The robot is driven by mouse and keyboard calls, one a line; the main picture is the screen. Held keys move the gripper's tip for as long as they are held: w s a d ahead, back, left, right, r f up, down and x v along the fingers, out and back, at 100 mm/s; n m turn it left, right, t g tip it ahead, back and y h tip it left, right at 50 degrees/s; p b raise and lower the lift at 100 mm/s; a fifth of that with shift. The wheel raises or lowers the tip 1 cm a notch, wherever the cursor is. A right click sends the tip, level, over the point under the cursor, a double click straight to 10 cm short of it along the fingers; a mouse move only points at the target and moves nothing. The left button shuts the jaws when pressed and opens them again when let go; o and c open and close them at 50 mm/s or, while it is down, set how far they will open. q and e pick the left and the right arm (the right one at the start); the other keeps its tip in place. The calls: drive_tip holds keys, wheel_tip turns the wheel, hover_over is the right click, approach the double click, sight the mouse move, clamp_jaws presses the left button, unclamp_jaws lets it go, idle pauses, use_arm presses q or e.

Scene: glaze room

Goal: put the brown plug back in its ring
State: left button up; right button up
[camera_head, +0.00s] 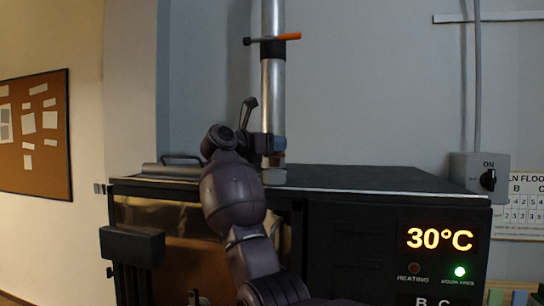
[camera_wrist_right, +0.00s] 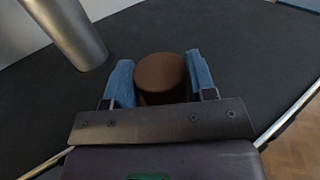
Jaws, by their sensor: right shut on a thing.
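The brown plug (camera_wrist_right: 160,76) is a short round cylinder held between the two blue fingers of my right gripper (camera_wrist_right: 160,82) in the right wrist view. In the head view the right gripper (camera_head: 278,145) is over the kiln's dark top, by the foot of the metal pipe, with the plug (camera_head: 277,159) just below its blue finger. A pale metal collar (camera_head: 273,177) shows under the plug; I cannot tell whether it is the ring or the pipe's foot. No ring is clear in the wrist view. My left gripper is not in view.
The metal pipe (camera_head: 273,100) rises from the kiln top (camera_head: 370,180), with an orange-handled lever (camera_head: 288,37) higher up. It also stands left of the plug in the wrist view (camera_wrist_right: 68,30). The kiln display (camera_head: 440,238) reads 30°C. The top's right side is clear.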

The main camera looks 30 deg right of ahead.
sight(270, 158)
wheel_tip(270, 158, down, 3)
drive_tip(key=shift+f, duration=0.15)
drive_tip(key=shift+f, duration=0.3)
drive_tip(key=o, duration=0.9)
drive_tip(key=shift+r, duration=0.1)
drive_tip(key=shift+o, duration=0.2)
drive_tip(key=shift+a+r, duration=0.15)
drive_tip(key=shift+r, duration=0.15)
drive_tip(key=s+a+b, duration=0.1)
drive_tip(key=s+a, duration=0.1)
drive_tip(key=a, duration=0.9)
drive_tip(key=shift+a, duration=0.3)
